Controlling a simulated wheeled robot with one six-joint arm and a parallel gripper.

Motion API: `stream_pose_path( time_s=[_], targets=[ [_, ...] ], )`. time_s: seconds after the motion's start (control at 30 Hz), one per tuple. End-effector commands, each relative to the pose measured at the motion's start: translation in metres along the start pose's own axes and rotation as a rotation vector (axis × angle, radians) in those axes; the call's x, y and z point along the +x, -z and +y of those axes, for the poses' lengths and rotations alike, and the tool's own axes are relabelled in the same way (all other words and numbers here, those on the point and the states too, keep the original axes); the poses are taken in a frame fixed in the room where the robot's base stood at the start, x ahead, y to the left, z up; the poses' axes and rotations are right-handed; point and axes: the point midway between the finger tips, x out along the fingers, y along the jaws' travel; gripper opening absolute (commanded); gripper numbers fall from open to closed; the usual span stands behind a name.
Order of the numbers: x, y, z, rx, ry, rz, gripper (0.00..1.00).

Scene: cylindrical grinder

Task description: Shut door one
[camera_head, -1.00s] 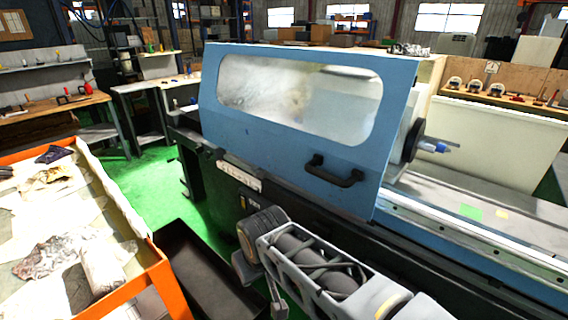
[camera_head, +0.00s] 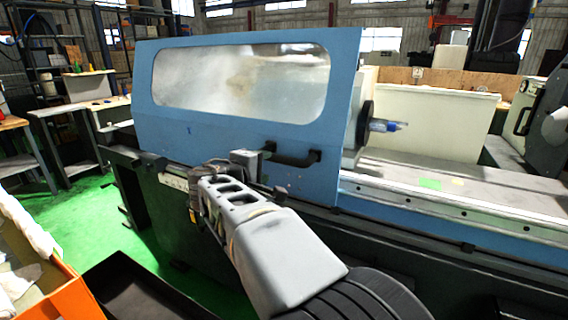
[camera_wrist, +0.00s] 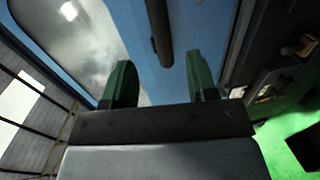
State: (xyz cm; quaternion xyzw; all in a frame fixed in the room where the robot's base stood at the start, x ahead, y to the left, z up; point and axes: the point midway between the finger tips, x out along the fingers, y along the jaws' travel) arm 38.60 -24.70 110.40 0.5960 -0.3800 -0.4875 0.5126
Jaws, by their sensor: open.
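Door one appears to be the blue door (camera_head: 230,130) with a large clouded window, on the left part of the grinder. Its black bar handle (camera_head: 300,158) is low on the door's right half. My gripper (camera_head: 262,158) is at the left end of this handle, in front of the door. In the wrist view, my gripper's two green fingers (camera_wrist: 160,82) are apart with nothing between them. The handle (camera_wrist: 159,30) shows ahead, in line with the gap. The blue door (camera_wrist: 185,20) fills the middle behind it. I cannot tell whether the fingers touch the handle.
The grinder's bed (camera_head: 450,195) runs right from the door, with a blue-tipped part (camera_head: 383,126) just beyond the door's edge. A dark tray (camera_head: 135,290) and an orange-edged bin (camera_head: 65,290) stand at lower left. Green floor (camera_head: 95,225) is clear at left.

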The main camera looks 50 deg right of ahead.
Motion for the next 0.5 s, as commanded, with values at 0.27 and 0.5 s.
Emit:
stream_pose_path(
  time_s=[0.27,0.5],
  targets=[
    [0.056,-0.002,0.0,-0.001,0.004,-0.006,0.53],
    [0.094,-0.001,0.0,-0.001,0.004,-0.003,0.53]
  ],
)
